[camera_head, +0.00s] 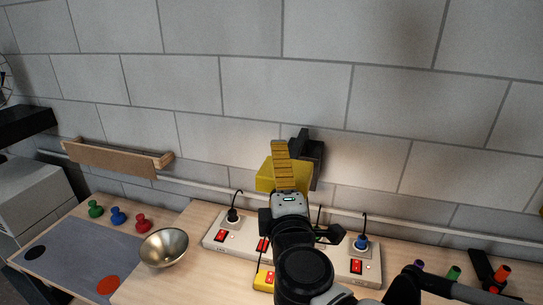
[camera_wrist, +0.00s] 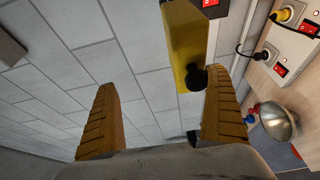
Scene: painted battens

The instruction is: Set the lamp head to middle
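What looks like the lamp head is a yellow boxy piece (camera_head: 268,178) with a black part (camera_head: 308,148) behind it, in front of the block wall. In the wrist view the yellow piece (camera_wrist: 184,45) comes down from the top edge, with a round black knob (camera_wrist: 196,78) at its lower end. My gripper (camera_wrist: 161,78) is open, with nothing seen held between its fingers. The knob appears close to the right finger's tip; I cannot tell if they touch. In the head view my gripper (camera_head: 281,150) overlaps the lamp and hides part of it.
White power strips (camera_head: 228,240) with red switches and plugs stand on the bench below. A metal bowl (camera_head: 164,248) and coloured pegs (camera_head: 118,217) are at left. A wooden rail (camera_head: 112,160) is by the wall. More pegs (camera_head: 453,273) stand at right.

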